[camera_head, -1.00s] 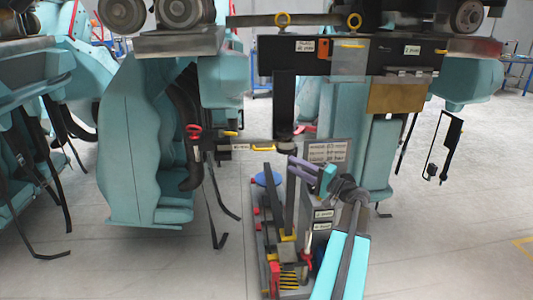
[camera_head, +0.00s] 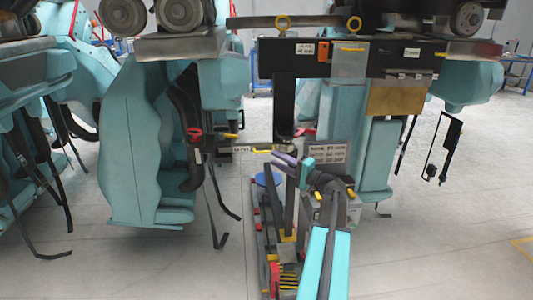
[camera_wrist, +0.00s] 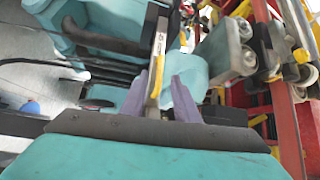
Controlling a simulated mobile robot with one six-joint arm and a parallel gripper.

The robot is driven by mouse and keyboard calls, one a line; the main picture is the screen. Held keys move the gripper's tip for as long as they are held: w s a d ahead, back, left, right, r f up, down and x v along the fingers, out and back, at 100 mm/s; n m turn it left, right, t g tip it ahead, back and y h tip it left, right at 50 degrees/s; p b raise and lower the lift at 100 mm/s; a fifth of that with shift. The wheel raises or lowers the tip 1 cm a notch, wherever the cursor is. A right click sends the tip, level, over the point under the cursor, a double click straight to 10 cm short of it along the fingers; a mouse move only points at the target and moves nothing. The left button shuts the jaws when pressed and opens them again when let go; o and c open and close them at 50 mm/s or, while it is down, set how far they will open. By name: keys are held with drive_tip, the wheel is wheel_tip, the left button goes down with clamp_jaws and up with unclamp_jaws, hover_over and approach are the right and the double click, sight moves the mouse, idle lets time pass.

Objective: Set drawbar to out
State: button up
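A short dark bar with a white label (camera_head: 240,149) and a yellow handle (camera_head: 263,150) sticks out sideways low under the train, left of a dark vertical post. It looks like the drawbar, but the label is too small to read. My gripper (camera_head: 282,160), with purple fingers, is just right of and slightly below the yellow handle in the head view. In the wrist view my gripper (camera_wrist: 160,75) has its fingers apart, with a labelled yellow handle (camera_wrist: 156,80) showing between them. I cannot tell whether they touch it.
Teal seats (camera_head: 145,150) with hanging black straps stand at the left. A dark beam (camera_head: 390,52) with labels and yellow handles crosses above. A sign panel (camera_head: 327,153) is behind my arm. The grey floor at the right is mostly clear.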

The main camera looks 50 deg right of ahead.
sight(257, 148)
drive_tip(key=shift+w+a+r+p, duration=0.15)
drive_tip(key=shift+w+p, duration=0.15)
drive_tip(key=shift+w, duration=1.1)
drive_tip(key=shift+w+a+r+p, duration=0.15)
drive_tip(key=shift+w+p, duration=0.15)
drive_tip(key=shift+w, duration=1.1)
clamp_jaws()
